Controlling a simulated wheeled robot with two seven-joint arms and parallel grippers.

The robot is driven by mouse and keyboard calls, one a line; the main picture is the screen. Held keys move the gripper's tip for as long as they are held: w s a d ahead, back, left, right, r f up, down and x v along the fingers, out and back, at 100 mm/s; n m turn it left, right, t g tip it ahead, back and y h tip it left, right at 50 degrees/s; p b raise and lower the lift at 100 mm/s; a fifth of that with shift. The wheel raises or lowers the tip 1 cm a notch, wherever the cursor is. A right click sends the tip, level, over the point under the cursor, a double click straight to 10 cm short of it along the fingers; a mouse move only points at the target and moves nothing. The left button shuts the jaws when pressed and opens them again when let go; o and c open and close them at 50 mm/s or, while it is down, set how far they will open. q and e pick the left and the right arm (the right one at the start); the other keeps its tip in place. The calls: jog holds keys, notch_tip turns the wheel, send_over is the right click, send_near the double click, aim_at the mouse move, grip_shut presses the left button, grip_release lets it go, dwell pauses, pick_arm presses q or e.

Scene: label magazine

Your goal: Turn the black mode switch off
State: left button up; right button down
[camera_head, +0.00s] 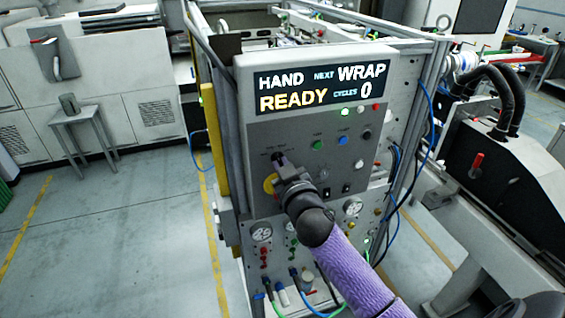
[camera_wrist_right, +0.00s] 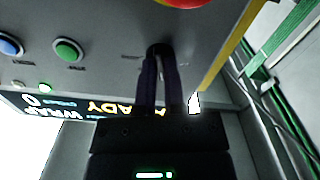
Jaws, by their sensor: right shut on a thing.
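The control panel (camera_head: 250,150) faces me, with a display (camera_head: 320,88) reading HAND, NEXT WRAP, READY, CYCLES 0. My right gripper (camera_head: 279,160) reaches the panel's left part, below the display. In the right wrist view its two dark fingers (camera_wrist_right: 160,55) are shut on a small black knob (camera_wrist_right: 158,48), which I take to be the mode switch. The fingers hide most of the knob, and I cannot read which position it points to. My left gripper is not in view.
A yellow-ringed button (camera_head: 269,184) is close to the gripper's left; its red cap shows in the wrist view (camera_wrist_right: 184,2). A green button (camera_head: 317,145) and a blue button (camera_head: 342,140) sit to the right. Gauges (camera_head: 262,232) and hoses lie below.

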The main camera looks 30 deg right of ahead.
jog(key=n+p, duration=0.1)
jog(key=n, duration=0.4)
jog(key=shift+n+p, duration=0.5)
jog(key=shift+n, duration=1.9)
jog(key=c, duration=0.7)
grip_release()
jog(key=v, duration=1)
